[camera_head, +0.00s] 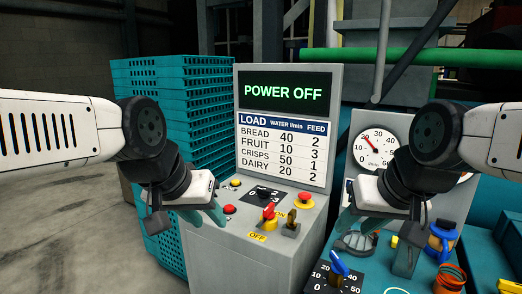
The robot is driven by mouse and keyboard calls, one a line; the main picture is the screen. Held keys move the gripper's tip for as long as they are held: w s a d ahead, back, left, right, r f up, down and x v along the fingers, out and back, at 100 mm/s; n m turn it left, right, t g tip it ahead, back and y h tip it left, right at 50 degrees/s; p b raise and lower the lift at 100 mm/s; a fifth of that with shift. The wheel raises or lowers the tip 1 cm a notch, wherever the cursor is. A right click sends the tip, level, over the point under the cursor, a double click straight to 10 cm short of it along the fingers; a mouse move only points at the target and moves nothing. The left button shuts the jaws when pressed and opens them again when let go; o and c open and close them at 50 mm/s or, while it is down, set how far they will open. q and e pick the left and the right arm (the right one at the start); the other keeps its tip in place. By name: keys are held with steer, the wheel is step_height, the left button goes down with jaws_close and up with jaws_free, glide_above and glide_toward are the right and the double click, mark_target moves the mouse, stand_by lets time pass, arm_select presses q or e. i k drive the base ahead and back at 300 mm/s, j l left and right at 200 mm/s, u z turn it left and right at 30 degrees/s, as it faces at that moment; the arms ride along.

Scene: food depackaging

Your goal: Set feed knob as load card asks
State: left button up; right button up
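The load card (284,150) on the cabinet lists bread 40 and 2, fruit 10 and 3, crisps 50 and 1, dairy 20 and 2 under water and feed. A black dial (264,194) with white marks sits on the sloping panel below and looks like the feed knob; its setting is too small to read. The screen (284,93) says POWER OFF. My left gripper (190,224) is open and empty, left of the panel. My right gripper (371,248) is open and empty, right of the cabinet, above the teal bench.
The panel also holds a red switch (269,212) on yellow, a brass-coloured key-like part (291,222) and a red stop button (304,201). Teal crates (175,100) stand at left.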

mark_target(263, 194)
steer(key=i+j, duration=0.4)
steer(key=i+j+z, duration=0.1)
steer(key=i+j, duration=0.3)
steer(key=j, duration=0.25)
